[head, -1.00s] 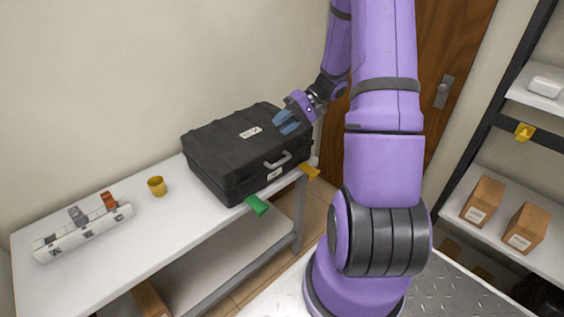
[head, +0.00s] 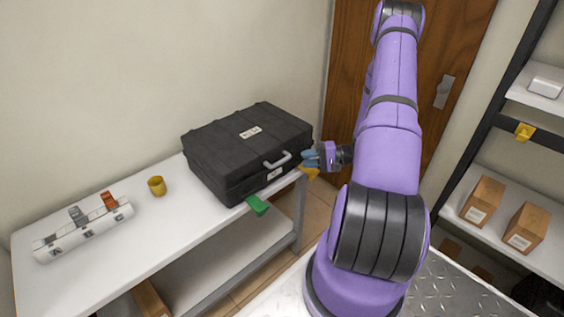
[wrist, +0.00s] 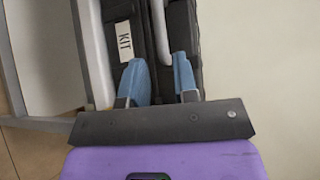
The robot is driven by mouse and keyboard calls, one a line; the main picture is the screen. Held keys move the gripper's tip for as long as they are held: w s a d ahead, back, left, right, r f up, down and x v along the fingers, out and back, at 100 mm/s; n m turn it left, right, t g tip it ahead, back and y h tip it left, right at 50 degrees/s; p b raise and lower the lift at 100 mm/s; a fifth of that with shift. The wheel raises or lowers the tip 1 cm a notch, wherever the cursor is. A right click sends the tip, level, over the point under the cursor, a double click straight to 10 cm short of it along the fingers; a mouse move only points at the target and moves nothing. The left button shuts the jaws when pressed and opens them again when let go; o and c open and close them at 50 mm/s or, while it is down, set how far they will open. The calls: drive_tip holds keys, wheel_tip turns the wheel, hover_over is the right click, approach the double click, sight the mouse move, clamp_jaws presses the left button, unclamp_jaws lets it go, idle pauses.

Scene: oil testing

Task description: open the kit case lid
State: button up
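The black kit case (head: 225,150) lies flat on the white table with its lid closed. Its grey handle (head: 277,160) is on the front side, and a white label sits on the lid. In the wrist view the case front (wrist: 122,75) shows a "KIT" label (wrist: 125,41) and the pale handle (wrist: 159,30). My gripper (head: 310,160) is at the right end of the case, near its front right corner. Its two blue fingers (wrist: 160,85) are apart in the wrist view, with part of the case behind them. I cannot tell whether they touch the case.
The white table (head: 140,235) carries a yellow cup (head: 157,186) and a white rack with grey and orange pieces (head: 84,232). Green (head: 257,205) and yellow (head: 309,173) tabs stick out at the table's front edge. Shelves with brown boxes (head: 482,200) stand at right.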

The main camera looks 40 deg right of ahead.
sight(285, 161)
drive_tip(key=x, duration=0.9)
drive_tip(key=shift+r, duration=0.1)
clamp_jaws()
